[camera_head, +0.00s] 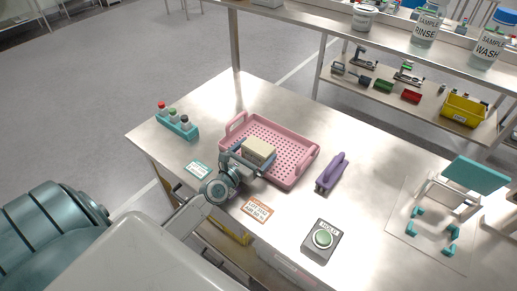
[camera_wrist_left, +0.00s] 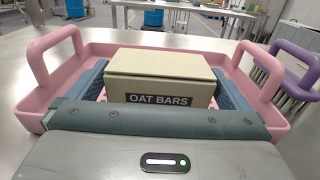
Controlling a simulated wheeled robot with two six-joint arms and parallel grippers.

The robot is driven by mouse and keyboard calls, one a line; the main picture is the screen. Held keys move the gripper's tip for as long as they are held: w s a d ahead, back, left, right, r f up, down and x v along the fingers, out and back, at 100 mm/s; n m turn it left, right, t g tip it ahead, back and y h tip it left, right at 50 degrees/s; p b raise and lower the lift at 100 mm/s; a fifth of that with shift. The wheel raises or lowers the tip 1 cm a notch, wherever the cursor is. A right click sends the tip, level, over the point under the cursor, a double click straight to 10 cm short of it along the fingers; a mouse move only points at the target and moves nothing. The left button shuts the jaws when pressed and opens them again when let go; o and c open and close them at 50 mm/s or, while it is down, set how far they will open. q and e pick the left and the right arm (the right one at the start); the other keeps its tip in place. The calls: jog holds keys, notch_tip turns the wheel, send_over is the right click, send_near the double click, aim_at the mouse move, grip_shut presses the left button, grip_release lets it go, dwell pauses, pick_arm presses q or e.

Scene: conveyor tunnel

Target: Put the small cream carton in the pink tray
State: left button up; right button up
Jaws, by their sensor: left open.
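The small cream carton (camera_head: 258,148), labelled OAT BARS in the left wrist view (camera_wrist_left: 160,75), sits upright inside the pink tray (camera_head: 304,164). The tray is a shallow perforated one with two raised handles, and its rim also shows in the left wrist view (camera_wrist_left: 100,50). My left gripper (camera_head: 254,154) reaches over the tray's near left side. Its blue-padded fingers are open on either side of the carton. The carton's underside is hidden. My right gripper is not in view.
A teal rack with vials (camera_head: 177,127) is at the left.

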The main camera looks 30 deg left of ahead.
pick_arm(q)
jog(key=s, duration=0.3)
jog(key=s+b, duration=0.1)
jog(key=s, duration=0.5)
jog(key=shift+s+a, duration=0.15)
jog(key=shift+a, duration=0.2)
jog(key=shift+s+b, duration=0.3)
jog(key=shift+s, duration=0.15)
